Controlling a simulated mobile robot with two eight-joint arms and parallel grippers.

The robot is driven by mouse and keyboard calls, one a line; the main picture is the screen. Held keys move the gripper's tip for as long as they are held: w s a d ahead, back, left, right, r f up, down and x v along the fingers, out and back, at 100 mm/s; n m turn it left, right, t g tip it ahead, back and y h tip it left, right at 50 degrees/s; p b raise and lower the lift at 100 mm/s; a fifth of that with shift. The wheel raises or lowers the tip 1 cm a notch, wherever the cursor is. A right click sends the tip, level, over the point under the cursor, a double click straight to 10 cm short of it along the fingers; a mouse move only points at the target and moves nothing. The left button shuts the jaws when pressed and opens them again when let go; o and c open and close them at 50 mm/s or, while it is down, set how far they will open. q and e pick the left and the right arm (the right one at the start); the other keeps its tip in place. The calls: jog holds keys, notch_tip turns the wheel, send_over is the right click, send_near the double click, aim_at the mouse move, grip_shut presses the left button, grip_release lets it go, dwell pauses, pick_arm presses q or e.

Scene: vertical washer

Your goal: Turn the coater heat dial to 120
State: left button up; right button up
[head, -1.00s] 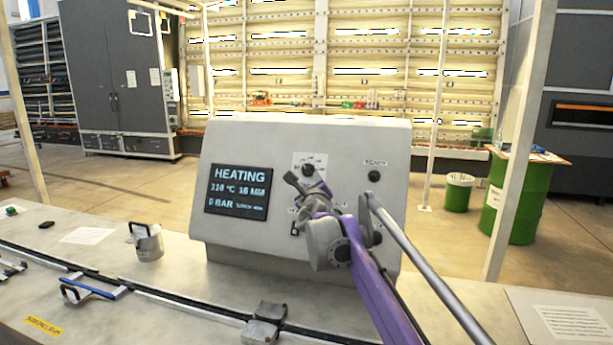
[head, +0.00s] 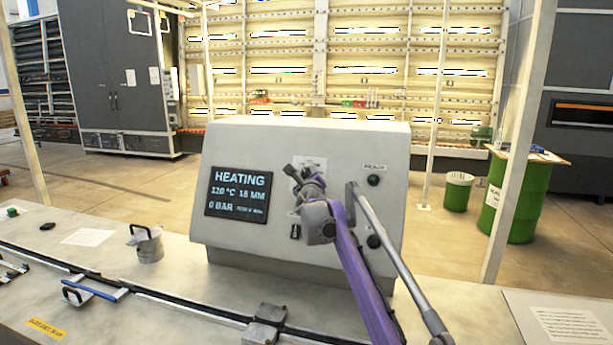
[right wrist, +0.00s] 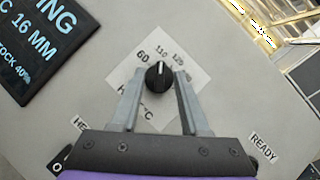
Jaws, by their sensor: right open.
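The coater panel (head: 250,150) is a grey sloped console. Its display (head: 238,194) reads HEATING, 120 °C, 16 MM and 0 BAR. The heat dial (right wrist: 159,76) is a small black knob with a white mark, on a white scale label (right wrist: 150,100) with 60, 110 and 120 readable. In the head view the dial is hidden behind my right gripper (head: 298,172). In the right wrist view my right gripper (right wrist: 160,82) is open, with one finger on each side of the dial; whether either touches it, I cannot tell. My left gripper is not in view.
A green barrel (head: 510,200) stands behind at right.

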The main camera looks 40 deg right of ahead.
grip_shut()
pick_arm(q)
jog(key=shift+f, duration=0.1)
pick_arm(e)
jog(key=shift+m, duration=0.4)
jog(key=shift+w+a+m+h, duration=0.1)
jog(key=shift+m+h, duration=0.6)
jog(key=shift+m+g+h, duration=0.3)
jog(key=shift+m+h, duration=0.2)
jog(key=shift+m, duration=0.5)
jog(key=m+h, duration=0.1)
jog(key=m+g+p, duration=0.1)
jog(key=m, duration=0.1)
jog(key=shift+w+a+h+p, duration=0.15)
jog(key=shift+h+p, duration=0.15)
jog(key=shift+h, duration=0.1)
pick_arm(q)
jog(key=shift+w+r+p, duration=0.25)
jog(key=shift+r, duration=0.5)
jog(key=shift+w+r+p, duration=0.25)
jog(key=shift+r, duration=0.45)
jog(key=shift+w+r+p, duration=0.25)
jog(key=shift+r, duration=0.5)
pick_arm(e)
jog(key=shift+m+g+h, duration=0.8)
jog(key=shift+m, duration=1)
jog(key=shift+f, duration=0.1)
